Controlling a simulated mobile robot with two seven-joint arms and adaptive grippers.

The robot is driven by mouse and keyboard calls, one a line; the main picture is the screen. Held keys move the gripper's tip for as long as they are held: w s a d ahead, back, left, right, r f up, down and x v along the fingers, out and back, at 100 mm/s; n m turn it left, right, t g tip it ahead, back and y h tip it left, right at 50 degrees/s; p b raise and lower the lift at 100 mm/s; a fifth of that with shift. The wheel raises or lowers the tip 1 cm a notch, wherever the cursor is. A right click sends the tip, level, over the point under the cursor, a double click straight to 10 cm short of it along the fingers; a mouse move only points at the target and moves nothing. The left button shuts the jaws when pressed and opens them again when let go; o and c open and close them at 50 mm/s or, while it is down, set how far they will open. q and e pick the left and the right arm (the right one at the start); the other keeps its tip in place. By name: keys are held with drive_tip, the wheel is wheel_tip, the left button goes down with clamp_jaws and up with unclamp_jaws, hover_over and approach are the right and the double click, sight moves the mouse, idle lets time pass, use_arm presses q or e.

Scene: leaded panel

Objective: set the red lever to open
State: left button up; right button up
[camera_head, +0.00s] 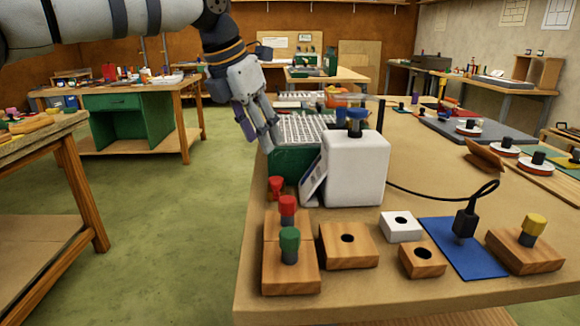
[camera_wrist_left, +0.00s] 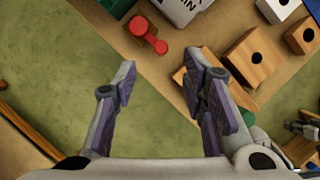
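The red lever (camera_head: 276,187) stands low beside the green base of the grinder-like machine, near the table's left edge. In the left wrist view the lever (camera_wrist_left: 148,35) shows as a red round end with a short red arm, near a white label with dark letters, partly cut off. My left gripper (camera_head: 258,142) is above and behind the lever in the head view, beside the green box. In the left wrist view the gripper (camera_wrist_left: 158,68) has its fingers spread, with nothing between them. The lever lies ahead of the fingertips, apart from them.
A white box (camera_head: 356,168) with a blue top stands right of the lever. Wooden blocks with a red peg (camera_head: 287,206) and a green peg (camera_head: 289,240) are in front. A black cable plug (camera_head: 464,220) stands over a blue mat (camera_head: 462,250). Green floor is left of the table.

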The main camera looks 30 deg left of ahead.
sight(276, 182)
use_arm(q)
drive_tip(key=x, duration=0.7)
drive_tip(key=s+b+x, duration=0.1)
drive_tip(key=x, duration=0.2)
drive_tip(key=shift+w+f, duration=0.2)
drive_tip(key=shift+f, duration=0.35)
drive_tip(key=shift+c, duration=0.4)
clamp_jaws()
